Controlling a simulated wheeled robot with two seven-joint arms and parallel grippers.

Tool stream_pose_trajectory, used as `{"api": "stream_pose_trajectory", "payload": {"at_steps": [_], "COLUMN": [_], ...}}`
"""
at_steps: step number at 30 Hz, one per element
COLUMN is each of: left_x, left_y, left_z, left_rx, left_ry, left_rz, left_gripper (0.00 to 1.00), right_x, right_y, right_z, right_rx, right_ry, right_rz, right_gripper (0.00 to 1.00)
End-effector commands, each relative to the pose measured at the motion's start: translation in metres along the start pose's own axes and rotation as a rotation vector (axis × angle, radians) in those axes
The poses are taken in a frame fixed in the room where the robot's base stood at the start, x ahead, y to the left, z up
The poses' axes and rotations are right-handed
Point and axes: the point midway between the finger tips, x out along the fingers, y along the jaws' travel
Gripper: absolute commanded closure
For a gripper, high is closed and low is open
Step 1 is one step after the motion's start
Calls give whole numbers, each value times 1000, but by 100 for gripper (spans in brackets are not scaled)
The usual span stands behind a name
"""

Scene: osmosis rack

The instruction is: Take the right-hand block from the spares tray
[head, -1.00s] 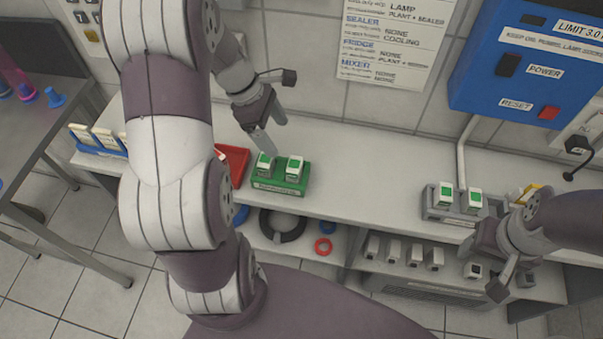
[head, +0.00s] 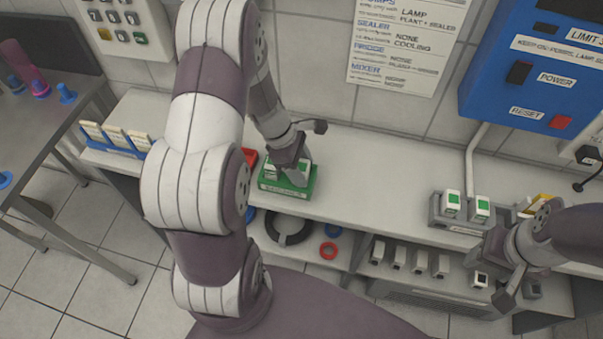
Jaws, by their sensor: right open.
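A green tray (head: 287,192) stands on the counter with white, green-marked blocks (head: 272,170) in it. My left gripper (head: 298,178) points down over the right side of this tray and hides most of the right block. I cannot tell whether its fingers are around the block or touching it. A grey tray (head: 455,238) further right holds two similar blocks, a left one (head: 451,203) and a right one (head: 480,208). My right gripper (head: 490,275) is open, in front of the counter edge below the grey tray. The tray labels are too small to read.
A red tray (head: 249,158) sits left of the green tray, partly behind my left arm. A blue rack (head: 112,148) with white pieces is at the far left. Several grey blocks (head: 420,262) stand on the lower shelf. The counter (head: 375,190) between the two trays is clear.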

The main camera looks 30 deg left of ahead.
Motion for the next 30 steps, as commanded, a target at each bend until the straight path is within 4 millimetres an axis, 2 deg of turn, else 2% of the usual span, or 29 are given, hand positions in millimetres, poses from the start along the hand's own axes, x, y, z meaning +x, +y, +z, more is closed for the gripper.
{"api": "stream_pose_trajectory", "payload": {"at_steps": [1, 2, 11, 14, 19, 23, 30], "left_x": [0, 0, -2, -11, -39, -45, -62], "left_y": [0, 0, 0, 1, 1, -18, -58], "left_z": [0, 0, 1, 4, 16, 41, 98], "left_rx": [0, 0, 0, 1, 2, 5, 7], "left_ry": [0, 0, 0, 0, -1, -1, -1], "left_rz": [-1, 0, 1, 4, 5, 1, 1], "left_gripper": [69, 76, 76, 76, 76, 76, 76], "right_x": [0, 0, 0, -1, -3, 0, -2], "right_y": [0, 0, 0, 0, 0, 0, 0], "right_z": [0, 0, 0, 0, 0, 0, 0], "right_rx": [0, 0, 0, 0, 0, 0, 0], "right_ry": [0, 0, 0, 0, 0, 0, 0], "right_rz": [0, 0, 0, 0, 0, 0, 0], "right_gripper": [43, 43, 43, 43, 43, 43, 43]}}
